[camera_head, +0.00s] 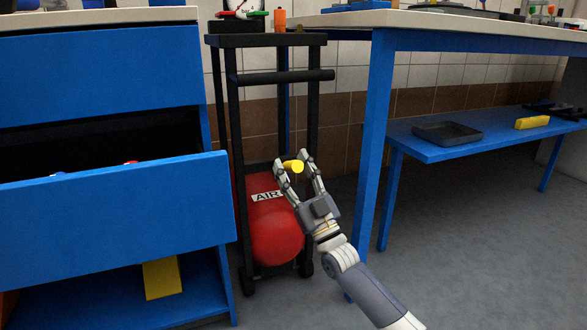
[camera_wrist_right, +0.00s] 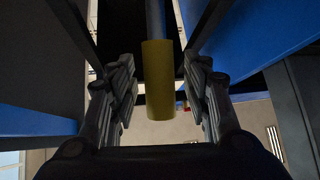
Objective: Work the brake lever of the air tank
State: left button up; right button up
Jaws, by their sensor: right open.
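The red air tank (camera_head: 277,237) with a white "AIR" label stands low inside a black wheeled frame (camera_head: 312,130). A yellow lever handle (camera_head: 294,166) sticks out just above the tank. My right gripper (camera_head: 297,164) is open, with its fingers at either side of the yellow handle. In the right wrist view the yellow handle (camera_wrist_right: 159,80) hangs on a grey rod between the two open fingers (camera_wrist_right: 160,92). A gap shows on both sides of it, so the fingers appear apart from it. My left gripper is not in view.
A blue cabinet with an open drawer (camera_head: 120,210) stands close on the left. A blue workbench leg (camera_head: 372,150) rises just right of the frame. A low blue shelf (camera_head: 470,148) carries a black tray (camera_head: 446,133) and a yellow block (camera_head: 531,122). The floor at right is clear.

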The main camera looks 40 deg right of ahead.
jog(key=v, duration=1.2)
dwell(0.3)
